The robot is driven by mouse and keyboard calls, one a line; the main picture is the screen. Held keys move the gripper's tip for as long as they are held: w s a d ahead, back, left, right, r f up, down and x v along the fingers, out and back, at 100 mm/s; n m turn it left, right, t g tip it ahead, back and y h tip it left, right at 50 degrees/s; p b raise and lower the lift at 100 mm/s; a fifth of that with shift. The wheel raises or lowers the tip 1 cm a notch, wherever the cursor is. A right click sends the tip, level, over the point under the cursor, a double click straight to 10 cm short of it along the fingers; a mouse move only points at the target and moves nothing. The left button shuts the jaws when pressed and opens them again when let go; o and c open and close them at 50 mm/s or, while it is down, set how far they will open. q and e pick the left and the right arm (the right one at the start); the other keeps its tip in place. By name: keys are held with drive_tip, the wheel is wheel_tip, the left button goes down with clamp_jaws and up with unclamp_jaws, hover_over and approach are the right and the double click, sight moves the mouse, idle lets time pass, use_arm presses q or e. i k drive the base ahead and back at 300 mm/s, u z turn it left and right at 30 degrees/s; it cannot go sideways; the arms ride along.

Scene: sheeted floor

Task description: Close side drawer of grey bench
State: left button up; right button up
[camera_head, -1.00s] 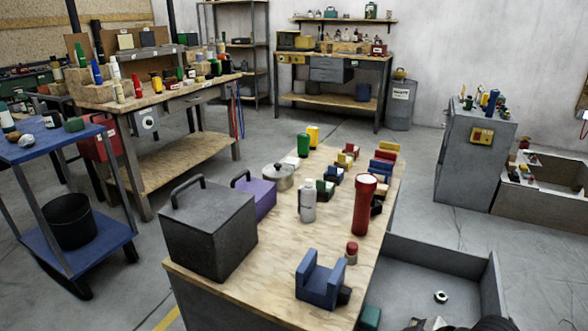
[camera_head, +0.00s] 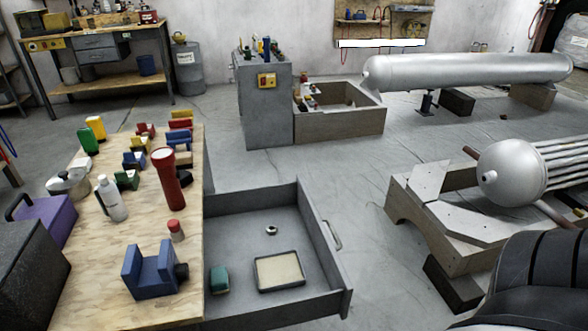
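The grey bench with a plywood top (camera_head: 110,245) stands at the left of the head view. Its grey side drawer (camera_head: 255,218) is pulled out to the right, well clear of the bench side. A metal handle (camera_head: 332,236) sits on the drawer's outer front. Inside the drawer lie a framed tray (camera_head: 279,271), a green block (camera_head: 219,279) and a small metal nut (camera_head: 271,230). A dark ribbed part, likely of my own arm, fills the lower right corner. Neither gripper can be made out.
On the bench top stand a red flashlight (camera_head: 168,180), a blue vise-like block (camera_head: 151,271) and several small blocks. At right is a low stand (camera_head: 440,215) with a silver cylinder (camera_head: 510,172). Open floor (camera_head: 360,175) lies between drawer and stand.

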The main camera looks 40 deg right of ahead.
sight(235, 222)
drive_tip(key=u, duration=1.9)
drive_tip(key=k, duration=1.45)
drive_tip(key=z, duration=2.2)
drive_tip(key=i, duration=0.5)
drive_tip(key=z, duration=0.05)
drive_tip(key=k, duration=0.45)
drive_tip(key=z, duration=0.85)
drive_tip(key=i, duration=0.6)
drive_tip(key=u, duration=1.45)
